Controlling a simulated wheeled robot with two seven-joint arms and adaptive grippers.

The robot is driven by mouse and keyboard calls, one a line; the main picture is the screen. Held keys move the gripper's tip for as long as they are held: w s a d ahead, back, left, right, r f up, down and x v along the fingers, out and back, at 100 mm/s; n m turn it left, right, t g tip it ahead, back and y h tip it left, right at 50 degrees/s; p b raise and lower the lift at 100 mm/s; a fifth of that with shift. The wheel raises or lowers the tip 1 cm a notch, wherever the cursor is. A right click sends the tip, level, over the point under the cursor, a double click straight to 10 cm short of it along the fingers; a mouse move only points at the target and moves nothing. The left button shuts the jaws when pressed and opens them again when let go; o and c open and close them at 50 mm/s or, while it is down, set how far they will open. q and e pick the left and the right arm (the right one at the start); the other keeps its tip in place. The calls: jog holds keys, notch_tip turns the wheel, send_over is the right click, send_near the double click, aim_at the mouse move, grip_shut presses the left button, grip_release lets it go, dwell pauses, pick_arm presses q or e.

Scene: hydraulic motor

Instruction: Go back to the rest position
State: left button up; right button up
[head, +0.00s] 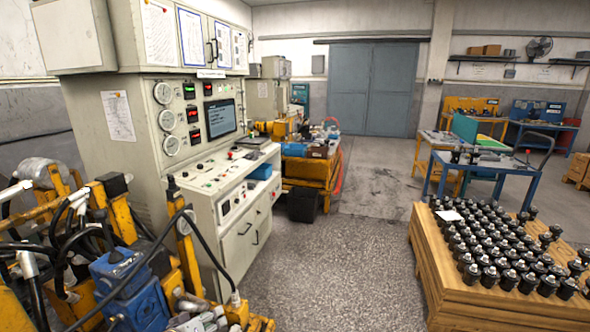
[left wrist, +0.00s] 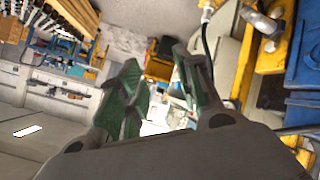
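My left gripper (left wrist: 156,62) fills the middle of the left wrist view. Its two dark fingers with green inner pads stand apart, with nothing visible between them. Beyond the fingertips are the floor and yellow equipment. In the head view I cannot clearly make out the left gripper among the dark parts and hoses at the left. My right gripper does not show in either view.
Yellow and blue hydraulic machinery (head: 128,285) with hoses crowds the lower left. A control cabinet (head: 140,135) with gauges stands behind it. A wooden pallet (head: 440,270) with many dark parts stands at the right. A blue-framed workbench (head: 520,172) stands behind. The middle floor (head: 330,255) is clear.

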pick_arm(q)
jog(key=s+f+m+g+y, duration=0.2)
jog(key=s+f+m+g, duration=0.15)
jog(key=s, duration=0.75)
jog(key=s+f+m+g+y, duration=0.15)
jog(key=s+f+g, duration=0.25)
jog(key=s, duration=0.6)
notch_tip(320, 180, down, 33)
jog(key=s+a, duration=0.1)
jog(key=s, duration=0.1)
jog(key=s+a+f+g, duration=0.1)
jog(key=s+a+f, duration=0.2)
jog(key=s+f, duration=0.7)
jog(key=s+a+f+m+g, duration=0.1)
jog(key=s+a+f, duration=0.2)
jog(key=s+f, duration=0.7)
jog(key=shift+s+a, duration=0.3)
jog(key=shift+s, duration=0.35)
jog(key=shift+s+y, duration=0.15)
jog(key=shift+y, duration=0.1)
